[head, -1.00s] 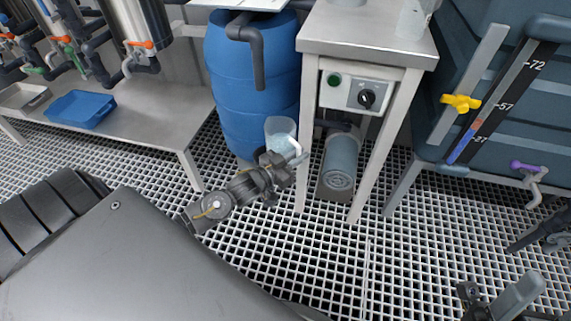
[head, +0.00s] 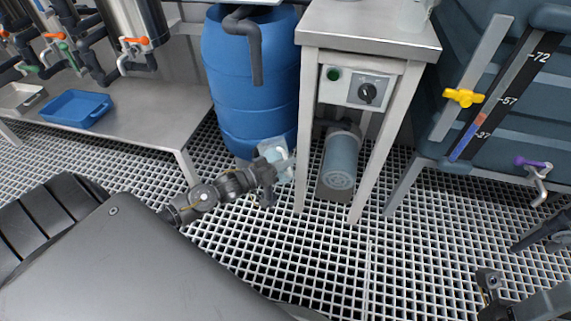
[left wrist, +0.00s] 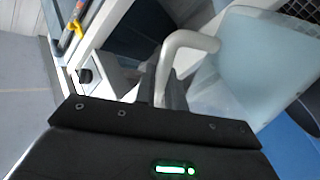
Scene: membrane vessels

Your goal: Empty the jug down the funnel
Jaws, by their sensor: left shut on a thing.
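The jug (head: 273,149) is a translucent, pale bluish vessel in front of the blue drum, low above the grating. My left gripper (head: 272,172) is at the jug, its arm coming in from the left. In the left wrist view the jug (left wrist: 262,62) fills the upper right, and its white looped handle (left wrist: 187,40) runs down to my left gripper's dark fingers (left wrist: 172,92), which are shut on it. How much liquid the jug holds I cannot tell. My right gripper (head: 489,284) shows only partly at the lower right; its jaws are unclear. I cannot make out a funnel.
The blue drum (head: 250,85) with a dark pipe stands behind the jug. A steel bench (head: 370,32) with a control box (head: 358,88) is to its right, a grey cylinder (head: 341,160) beneath. A large tank (head: 520,110) stands at right. The grating in front is open.

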